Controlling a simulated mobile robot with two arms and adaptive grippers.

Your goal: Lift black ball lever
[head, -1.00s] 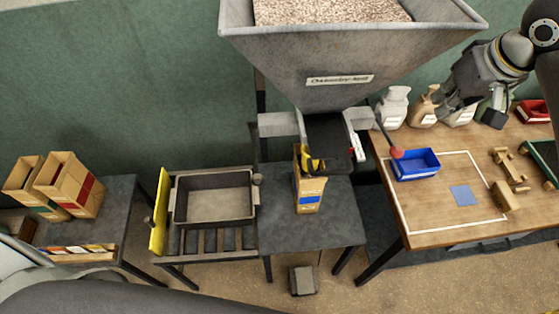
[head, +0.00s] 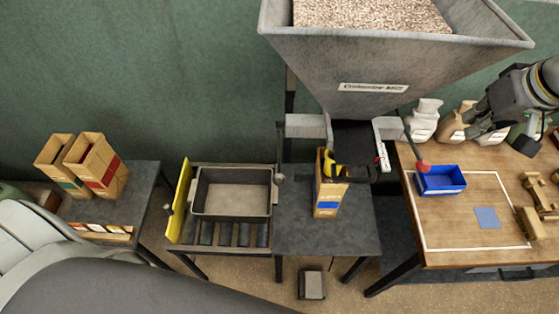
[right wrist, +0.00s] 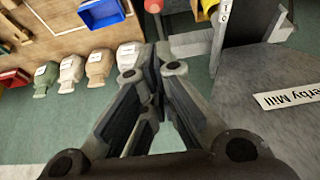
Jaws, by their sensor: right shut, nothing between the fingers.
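A dark round knob (head: 281,178) sits at the right side of the metal tray, by a thin dark upright bar (head: 280,145); I cannot tell surely that it is the black ball lever. Another small dark knob (head: 168,208) shows by the yellow panel. A lever with a red ball (head: 423,167) hangs from the hopper's right side; its red end (right wrist: 153,5) shows at the top of the right wrist view. My right gripper (head: 474,115) is shut and empty, in front of the bottles; its fingers (right wrist: 155,60) meet in the right wrist view. My left gripper is not in view.
A large grain hopper (head: 390,65) hangs over a paper bag (head: 327,200) on the grey table. The metal tray (head: 232,212) rests on rollers beside a yellow panel (head: 181,200). A blue bin (head: 442,188) stands on the wooden table, with several bottles behind. A pedal (head: 312,284) stands on the floor.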

